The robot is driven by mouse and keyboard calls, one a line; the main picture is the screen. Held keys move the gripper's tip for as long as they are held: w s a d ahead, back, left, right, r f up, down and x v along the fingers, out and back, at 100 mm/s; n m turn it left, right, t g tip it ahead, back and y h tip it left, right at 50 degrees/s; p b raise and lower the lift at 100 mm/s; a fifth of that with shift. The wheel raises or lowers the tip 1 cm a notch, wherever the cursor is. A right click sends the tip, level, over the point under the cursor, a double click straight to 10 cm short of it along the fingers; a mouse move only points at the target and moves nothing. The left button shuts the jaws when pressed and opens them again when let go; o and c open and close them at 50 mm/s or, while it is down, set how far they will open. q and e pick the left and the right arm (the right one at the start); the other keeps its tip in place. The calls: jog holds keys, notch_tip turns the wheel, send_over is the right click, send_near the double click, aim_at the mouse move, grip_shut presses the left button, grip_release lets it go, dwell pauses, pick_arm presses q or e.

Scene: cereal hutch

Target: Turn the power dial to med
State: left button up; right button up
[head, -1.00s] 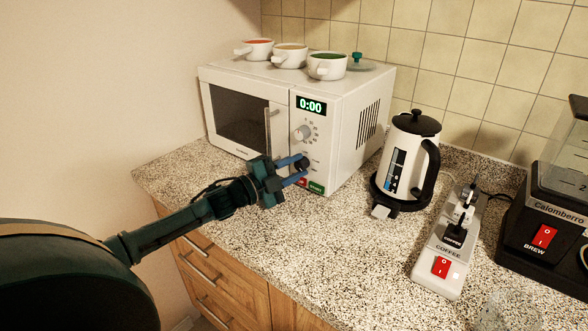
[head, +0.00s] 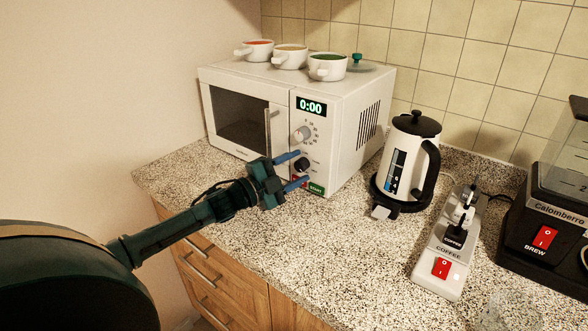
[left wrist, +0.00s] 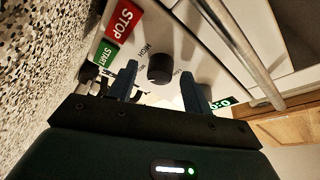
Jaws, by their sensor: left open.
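The white microwave (head: 345,95) stands on the counter with its control panel facing me. Its black power dial (head: 301,164) is low on the panel, below a larger light dial (head: 302,133). My left gripper (head: 303,167) is open in front of the power dial, with one blue finger above it and one below. In the left wrist view the power dial (left wrist: 160,68) shows between the two spread fingers, with a HIGH label near it. I see no grip on it. My right gripper is not in view.
The red STOP button (left wrist: 122,20) and green START button (left wrist: 103,53) are close beside the dial. The microwave door handle (head: 268,134) is left of the panel. Three bowls sit on top. A kettle (head: 403,165) and a coffee grinder (head: 437,270) stand to the right.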

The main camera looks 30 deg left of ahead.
pick_arm(q)
jog(key=shift+s+a+f, duration=0.15)
jog(key=shift+s+a, duration=0.05)
jog(key=shift+s, duration=0.3)
jog(key=b+v, duration=0.1)
jog(key=v, duration=0.5)
jog(key=shift+s+a, duration=0.1)
jog(key=shift+s, duration=0.1)
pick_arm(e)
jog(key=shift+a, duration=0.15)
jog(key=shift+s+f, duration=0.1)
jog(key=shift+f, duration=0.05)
